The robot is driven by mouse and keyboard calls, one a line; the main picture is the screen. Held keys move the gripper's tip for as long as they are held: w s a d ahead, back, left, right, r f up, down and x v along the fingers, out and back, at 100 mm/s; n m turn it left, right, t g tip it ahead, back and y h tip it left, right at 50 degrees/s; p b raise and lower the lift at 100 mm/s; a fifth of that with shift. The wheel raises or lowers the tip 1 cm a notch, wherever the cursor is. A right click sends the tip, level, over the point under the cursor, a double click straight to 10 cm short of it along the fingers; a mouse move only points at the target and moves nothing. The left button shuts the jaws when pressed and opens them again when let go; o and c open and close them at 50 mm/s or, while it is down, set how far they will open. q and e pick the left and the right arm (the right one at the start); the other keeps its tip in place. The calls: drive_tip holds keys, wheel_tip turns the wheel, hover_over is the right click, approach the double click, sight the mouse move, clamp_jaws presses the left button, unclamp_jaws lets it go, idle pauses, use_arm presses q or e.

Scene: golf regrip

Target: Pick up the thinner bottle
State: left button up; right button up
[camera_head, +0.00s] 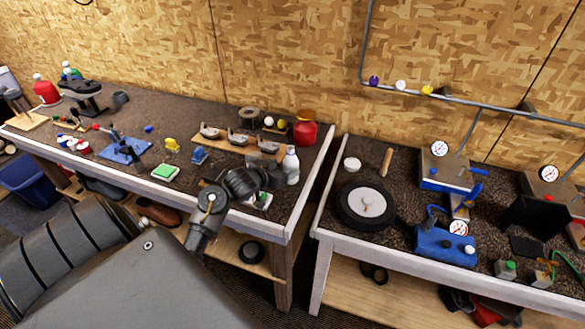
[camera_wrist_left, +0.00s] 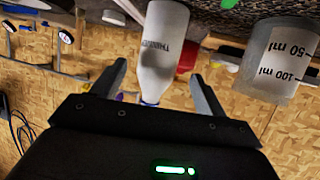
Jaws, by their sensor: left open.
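A white bottle (camera_head: 291,167) stands upright near the right end of the left workbench in the head view. In the left wrist view, which shows the scene upside down, the bottle (camera_wrist_left: 163,45) carries dark lettering that reads as THINNER. My left gripper (camera_wrist_left: 158,70) is open, with the bottle showing between its two fingers. I cannot tell whether either finger touches it. In the head view my left gripper (camera_head: 272,177) is just left of the bottle, and its fingers are hard to make out. My right gripper is not in view.
A translucent measuring cup (camera_wrist_left: 280,62) marked in ml is close beside the bottle. A red container (camera_head: 305,129) stands behind the bottle. A wooden rack (camera_head: 222,142) lies to the left. A gap separates this bench from the right bench (camera_head: 335,215).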

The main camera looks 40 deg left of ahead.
sight(294, 164)
use_arm(q)
drive_tip(key=shift+x, duration=0.85)
drive_tip(key=shift+w+d, duration=0.15)
drive_tip(key=shift+w, duration=0.15)
drive_tip(key=x, duration=0.3)
drive_tip(key=shift+w+f+p, duration=0.15)
drive_tip(key=shift+w+p, duration=0.1)
drive_tip(key=shift+p, duration=0.15)
drive_tip(key=shift+w+f, duration=0.3)
drive_tip(key=shift+w, duration=0.15)
drive_tip(key=shift+s+r, duration=0.1)
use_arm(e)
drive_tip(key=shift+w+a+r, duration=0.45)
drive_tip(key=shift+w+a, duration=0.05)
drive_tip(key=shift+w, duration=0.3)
use_arm(q)
drive_tip(key=c, duration=1.2)
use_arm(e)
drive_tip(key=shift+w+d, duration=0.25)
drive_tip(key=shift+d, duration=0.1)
